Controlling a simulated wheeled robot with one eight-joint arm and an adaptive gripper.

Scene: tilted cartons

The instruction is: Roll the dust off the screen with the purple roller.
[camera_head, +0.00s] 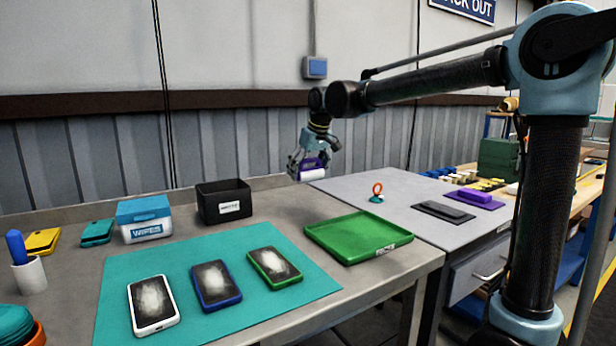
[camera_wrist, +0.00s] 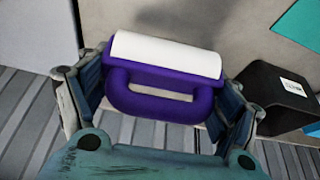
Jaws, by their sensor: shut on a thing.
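The purple roller (camera_head: 311,168) with its white roll is held in my gripper (camera_head: 308,163), raised above the back of the tables near the wall. In the wrist view the purple roller (camera_wrist: 160,85) sits between both fingers, its white roll facing away from my palm. Three phones lie on the teal mat (camera_head: 120,280): a white one (camera_head: 152,304), a blue one (camera_head: 216,286) and a green one (camera_head: 275,267). Each dark screen carries a pale dusty patch. My gripper is apart from the phones, behind and to the right of them.
A green tray (camera_head: 345,229) lies right of the mat. A black bin (camera_head: 222,203), a wipes box (camera_head: 145,220) and a white cup (camera_head: 29,275) stand left and back. The grey table (camera_head: 350,190) at right holds an orange ring (camera_head: 377,188) and dark and purple flat items.

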